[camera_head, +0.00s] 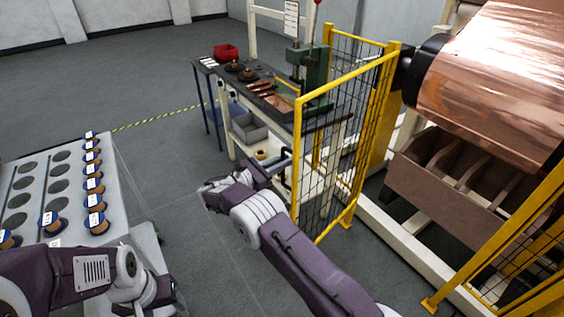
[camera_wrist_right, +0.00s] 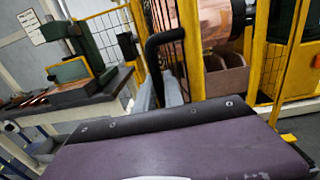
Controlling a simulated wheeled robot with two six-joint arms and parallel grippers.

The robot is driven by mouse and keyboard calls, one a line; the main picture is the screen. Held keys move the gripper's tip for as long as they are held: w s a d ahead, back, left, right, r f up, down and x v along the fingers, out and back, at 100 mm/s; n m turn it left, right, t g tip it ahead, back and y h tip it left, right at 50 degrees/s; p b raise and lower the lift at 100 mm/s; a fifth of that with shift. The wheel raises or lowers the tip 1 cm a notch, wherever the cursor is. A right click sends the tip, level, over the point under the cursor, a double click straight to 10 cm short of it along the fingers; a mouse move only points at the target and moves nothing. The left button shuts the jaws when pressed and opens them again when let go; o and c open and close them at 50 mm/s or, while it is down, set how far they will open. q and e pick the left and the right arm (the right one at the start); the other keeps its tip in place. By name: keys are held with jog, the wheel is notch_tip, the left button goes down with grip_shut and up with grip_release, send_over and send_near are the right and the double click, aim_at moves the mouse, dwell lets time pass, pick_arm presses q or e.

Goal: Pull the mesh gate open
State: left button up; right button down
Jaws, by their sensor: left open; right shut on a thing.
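The mesh gate (camera_head: 345,145) is a yellow frame filled with black wire mesh, right of centre in the head view. It seems to stand out at an angle from the yellow post beside the copper roll. My right gripper (camera_head: 284,168) is shut on the gate's black handle (camera_wrist_right: 164,38), at the frame's left edge. In the right wrist view, the grey fingers (camera_wrist_right: 161,94) are at the handle's lower part, and my purple wrist hides much below. My left gripper (camera_head: 160,293) is open and away from the gate, low at the left; its fingertips are hard to make out.
A workbench (camera_head: 340,108) with a green press (camera_head: 314,72) stands close behind the gate. A grey spool rack (camera_head: 122,196) is at the left. A large copper roll (camera_head: 500,75) and brown bin (camera_head: 440,185) are right. Grey floor (camera_head: 185,175) is clear between rack and bench.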

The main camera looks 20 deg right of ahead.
jog(key=shift+f, duration=0.15)
jog(key=c, duration=1.7)
grip_release()
jog(key=shift+a, duration=0.1)
jog(key=b+v, duration=0.1)
jog(key=v, duration=0.8)
